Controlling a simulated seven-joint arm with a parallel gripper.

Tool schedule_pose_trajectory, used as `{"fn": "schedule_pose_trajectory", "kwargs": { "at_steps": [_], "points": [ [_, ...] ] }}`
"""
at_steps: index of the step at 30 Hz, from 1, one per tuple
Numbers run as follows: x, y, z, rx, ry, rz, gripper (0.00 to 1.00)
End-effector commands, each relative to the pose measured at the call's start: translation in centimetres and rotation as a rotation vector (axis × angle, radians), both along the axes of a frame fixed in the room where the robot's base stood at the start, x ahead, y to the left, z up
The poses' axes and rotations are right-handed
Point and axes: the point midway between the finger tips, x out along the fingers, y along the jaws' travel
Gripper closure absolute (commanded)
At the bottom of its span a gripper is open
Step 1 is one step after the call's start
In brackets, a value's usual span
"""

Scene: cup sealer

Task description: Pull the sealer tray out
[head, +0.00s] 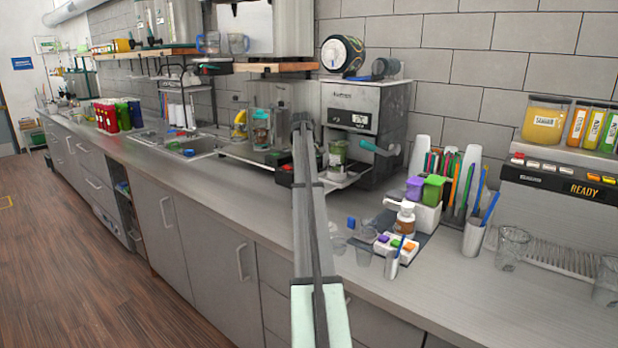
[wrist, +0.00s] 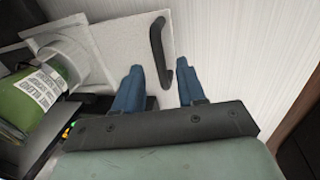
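The cup sealer (head: 362,118) is a grey metal machine on the counter, with a teal lever on its right side. Its tray (wrist: 122,35) shows in the wrist view as a light plate with a ring around a green cup (wrist: 32,102) with a white label. The cup also shows at the machine's front in the head view (head: 338,152). A dark bar handle (wrist: 158,45) is at the tray's right edge. My gripper (wrist: 160,68) is open, its blue fingers apart. The handle's lower end appears between the fingertips; contact is not clear. My arm hides part of the sealer's front left.
A sink (head: 185,145) lies to the left. The counter's front strip (head: 240,190) is mostly clear.

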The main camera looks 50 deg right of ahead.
Motion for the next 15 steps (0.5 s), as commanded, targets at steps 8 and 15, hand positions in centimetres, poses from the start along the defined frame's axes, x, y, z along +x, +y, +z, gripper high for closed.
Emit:
{"fn": "schedule_pose_trajectory", "kwargs": {
  "at_steps": [8,15],
  "points": [
    [0.1,1.0,5.5,-0.002,-0.001,0.0,0.6],
    [0.1,1.8,9.4,-0.001,-0.001,0.0,0.6]
  ]
}}
